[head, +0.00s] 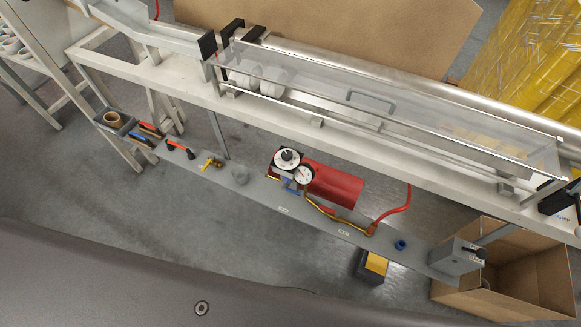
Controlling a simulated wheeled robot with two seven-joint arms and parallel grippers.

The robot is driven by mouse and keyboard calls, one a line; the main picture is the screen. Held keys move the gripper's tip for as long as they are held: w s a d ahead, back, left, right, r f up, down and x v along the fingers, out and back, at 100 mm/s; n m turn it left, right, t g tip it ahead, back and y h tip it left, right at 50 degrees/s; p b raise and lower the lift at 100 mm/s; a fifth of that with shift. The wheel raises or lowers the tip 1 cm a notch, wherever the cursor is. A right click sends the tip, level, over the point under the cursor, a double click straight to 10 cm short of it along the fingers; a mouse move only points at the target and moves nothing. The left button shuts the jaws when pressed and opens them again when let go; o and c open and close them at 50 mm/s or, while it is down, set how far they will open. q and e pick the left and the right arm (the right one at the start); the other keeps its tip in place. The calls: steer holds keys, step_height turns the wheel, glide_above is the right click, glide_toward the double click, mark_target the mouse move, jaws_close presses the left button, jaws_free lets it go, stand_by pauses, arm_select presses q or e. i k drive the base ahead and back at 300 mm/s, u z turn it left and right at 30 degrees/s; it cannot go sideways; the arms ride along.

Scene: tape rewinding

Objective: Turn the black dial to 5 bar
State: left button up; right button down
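The black dial (287,155) is a small round knob in the middle of a white round face. It sits above a red cylinder (332,184) near the grey shelf bar, in the middle of the head view. A white pressure gauge (303,174) with a needle is just below and to the right of the dial. The scale marks and the needle's reading are too small to tell. Neither of my grippers is in view, and nothing touches the dial.
A long grey shelf bar (330,221) carries tools, fittings and a grey box (457,257). Behind it runs a white frame with a clear cover (410,112). A cardboard box (520,270) stands at lower right. A red hose (397,210) curves right of the cylinder.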

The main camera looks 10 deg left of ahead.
mark_target(287, 155)
steer(key=z, duration=0.55)
steer(key=k, duration=0.7)
steer(key=z, duration=0.55)
